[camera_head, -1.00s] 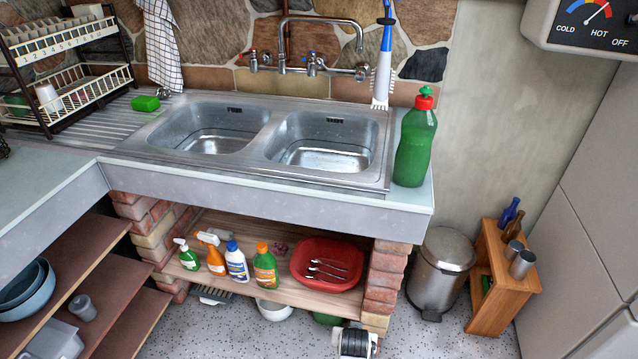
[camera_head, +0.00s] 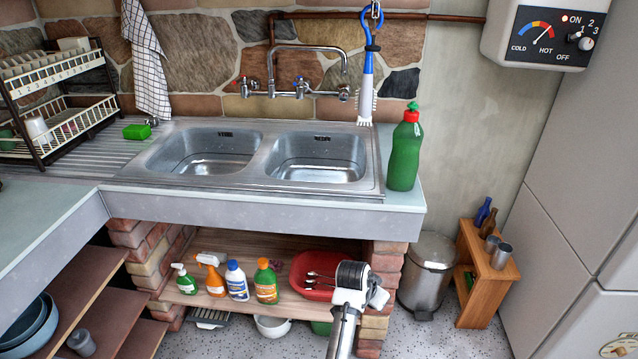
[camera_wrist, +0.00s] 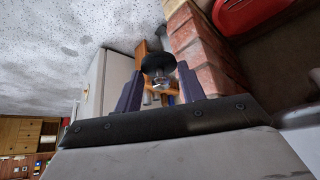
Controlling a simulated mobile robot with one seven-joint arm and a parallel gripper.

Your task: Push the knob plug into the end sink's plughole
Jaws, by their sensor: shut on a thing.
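The knob plug (camera_wrist: 158,66) is a dark round disc with a shiny metal knob. In the wrist view my gripper (camera_wrist: 160,84) is shut on it, with a finger on each side of the knob. In the head view my gripper's end of the arm (camera_head: 352,275) is in front of the lower shelf, below the counter edge and right of its middle. I cannot make out the plug there. The right-hand, end sink (camera_head: 318,178) is a steel basin set in the counter; its plughole cannot be made out.
The counter front (camera_head: 270,211) stands between my gripper and the basins. A green bottle (camera_head: 404,155) stands at the counter's right end, with a hanging brush (camera_head: 366,85) behind. A tap (camera_head: 300,88) overhangs the sinks. A brick pillar (camera_wrist: 200,55) is close beside my gripper.

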